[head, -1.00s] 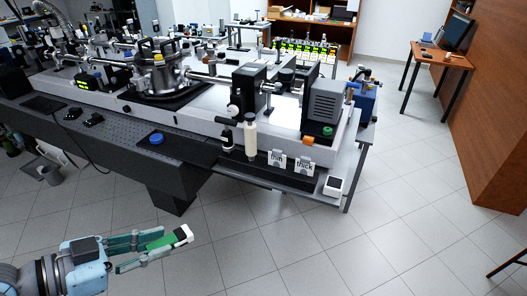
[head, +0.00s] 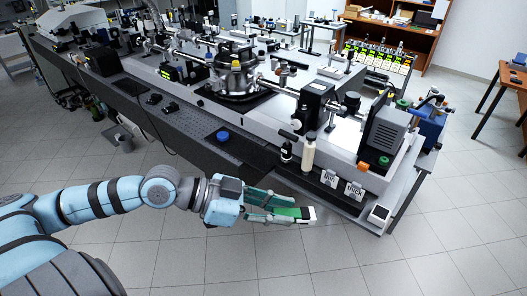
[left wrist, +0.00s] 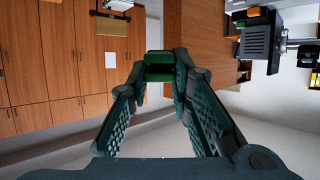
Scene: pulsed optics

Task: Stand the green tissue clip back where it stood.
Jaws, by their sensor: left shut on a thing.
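My left gripper (head: 292,212) is shut on the green tissue clip (head: 287,212), which has a white end (head: 308,214) pointing right. The clip lies roughly level between the fingers, in front of the bench's near edge in the head view. In the left wrist view the clip (left wrist: 160,70) shows as a dark green block between the fingertips (left wrist: 160,78); its white end cannot be made out there. My right gripper is not in view.
The optics bench (head: 270,165) holds a blue round cap (head: 222,135), a cream bottle (head: 308,153), cards marked thin (head: 330,179) and thick (head: 354,190), and a small white box (head: 379,213) at the front corner. The tiled floor (head: 450,240) is clear at right.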

